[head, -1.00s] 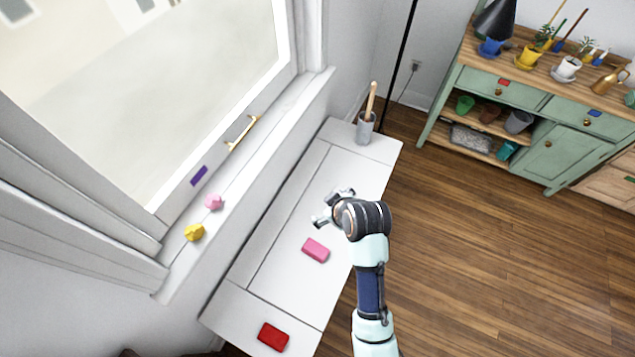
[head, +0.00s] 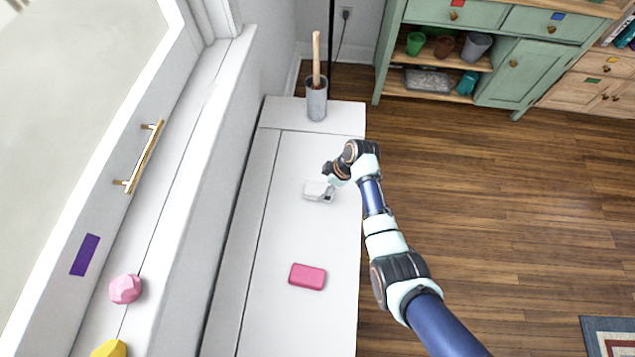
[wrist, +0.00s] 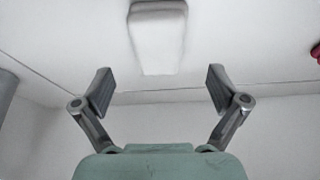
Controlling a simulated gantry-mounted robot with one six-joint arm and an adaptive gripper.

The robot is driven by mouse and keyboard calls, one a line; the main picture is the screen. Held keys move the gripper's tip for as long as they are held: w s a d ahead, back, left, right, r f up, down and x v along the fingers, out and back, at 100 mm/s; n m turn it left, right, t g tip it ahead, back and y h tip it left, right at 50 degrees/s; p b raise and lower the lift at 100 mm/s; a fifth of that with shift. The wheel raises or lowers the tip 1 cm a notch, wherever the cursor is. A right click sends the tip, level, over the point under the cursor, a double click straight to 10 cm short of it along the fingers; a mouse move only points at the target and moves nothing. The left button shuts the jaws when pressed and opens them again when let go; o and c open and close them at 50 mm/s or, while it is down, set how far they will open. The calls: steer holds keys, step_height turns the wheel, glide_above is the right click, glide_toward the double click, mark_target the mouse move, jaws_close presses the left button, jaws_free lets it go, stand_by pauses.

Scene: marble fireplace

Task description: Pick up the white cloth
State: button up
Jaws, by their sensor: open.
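The white cloth (head: 314,188) looks like a small rounded white block. It lies on the white bench top (head: 270,250), close to the bench's right edge. In the wrist view the white cloth (wrist: 158,38) is at the top middle, ahead of the fingertips and roughly centred between them. My gripper (wrist: 160,88) is open, with nothing between its fingers. In the head view my gripper (head: 328,192) is at the cloth's right side and partly covers it. I cannot tell whether a finger touches it.
A pink block (head: 308,277) lies nearer on the bench. A grey cup (head: 317,103) with a wooden handle stands at its far end. A pink faceted piece (head: 125,289) and a yellow one (head: 110,349) sit on the windowsill. The bench between cloth and pink block is clear.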

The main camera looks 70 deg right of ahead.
mark_target(320, 189)
steer(key=b+x, duration=0.4)
steer(key=x, duration=0.1)
steer(key=shift+s+f, duration=0.1)
steer(key=shift+s, duration=0.2)
steer(key=shift+w+f, duration=0.1)
steer(key=shift+w, duration=0.05)
steer(key=c, duration=1.2)
step_height(320, 189, up, 20)
steer(key=p, duration=1)
steer(key=shift+p, duration=0.3)
